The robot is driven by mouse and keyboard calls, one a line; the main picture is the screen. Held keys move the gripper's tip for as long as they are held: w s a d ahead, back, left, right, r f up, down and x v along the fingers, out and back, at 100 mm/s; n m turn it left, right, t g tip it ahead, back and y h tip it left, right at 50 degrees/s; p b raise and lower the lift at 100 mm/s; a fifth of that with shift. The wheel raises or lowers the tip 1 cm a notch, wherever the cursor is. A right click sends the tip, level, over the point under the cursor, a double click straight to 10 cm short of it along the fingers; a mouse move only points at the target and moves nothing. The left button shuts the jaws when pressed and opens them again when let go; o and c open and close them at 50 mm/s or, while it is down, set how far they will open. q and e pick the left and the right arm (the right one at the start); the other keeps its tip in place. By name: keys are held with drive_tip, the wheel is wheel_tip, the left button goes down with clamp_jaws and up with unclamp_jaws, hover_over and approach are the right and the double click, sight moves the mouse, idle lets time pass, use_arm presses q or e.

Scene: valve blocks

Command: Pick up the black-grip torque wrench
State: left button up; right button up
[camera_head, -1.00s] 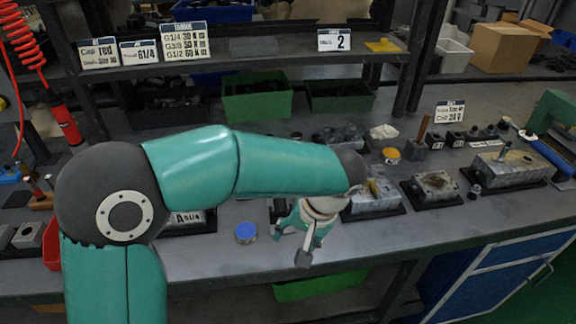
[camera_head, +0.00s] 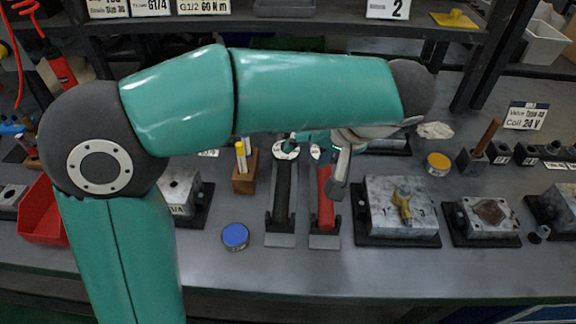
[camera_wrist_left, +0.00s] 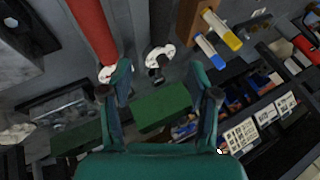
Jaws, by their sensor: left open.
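The black-grip torque wrench (camera_head: 284,190) lies in a dark cradle on the bench, its handle toward the front edge. A red-grip torque wrench (camera_head: 325,200) lies just right of it. My left gripper (camera_head: 312,146) is over the far, head end of the wrenches, partly hidden by my forearm. In the left wrist view its fingers (camera_wrist_left: 160,80) are open and empty. The black-grip wrench's dark handle (camera_wrist_left: 163,20) and pale round head show between and beyond the fingertips. The red grip (camera_wrist_left: 92,28) is to the left, its head close to the left fingertip; contact cannot be told.
A wooden holder (camera_head: 244,171) with yellow-topped sticks stands left of the wrenches. A blue-topped tin (camera_head: 235,236) sits in front. A valve block (camera_head: 400,208) with a yellow part is to the right. A shelf with signs runs behind. The front bench strip is clear.

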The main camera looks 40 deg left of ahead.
sight(288, 165)
use_arm(q)
drive_tip(key=b+x, duration=0.1)
drive_tip(key=x, duration=1.1)
drive_tip(key=shift+d, duration=0.1)
clamp_jaws()
